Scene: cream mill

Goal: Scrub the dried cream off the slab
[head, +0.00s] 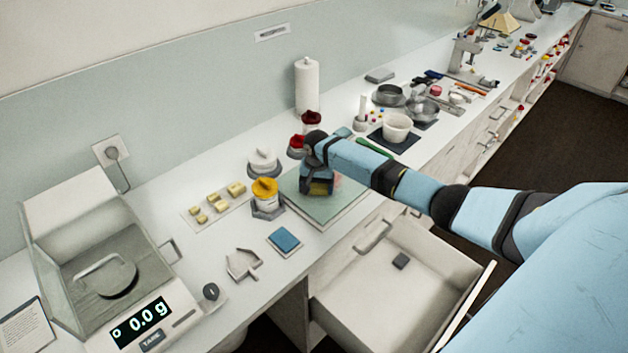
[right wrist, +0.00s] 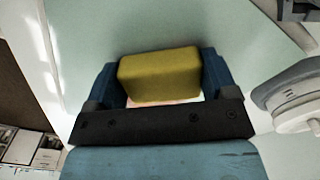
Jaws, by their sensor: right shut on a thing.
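The slab is a pale green plate (head: 345,203) lying on the worktop; its surface fills much of the right wrist view (right wrist: 85,40). My right gripper (head: 318,184) is over the slab, pointing down. In the right wrist view its two fingers are shut on a yellow sponge (right wrist: 160,75), one on each side. A pinkish patch (right wrist: 168,102) shows on the slab just by the sponge, partly hidden by the gripper. I cannot tell whether the sponge touches the slab. My left gripper is out of view.
A yellow-topped jar (head: 265,195) and a white-lidded jar (head: 263,162) stand left of the slab. A blue pad (head: 285,241) lies in front. A scale (head: 140,325) reads 0.0 g. An open drawer (head: 350,278) juts out below the slab.

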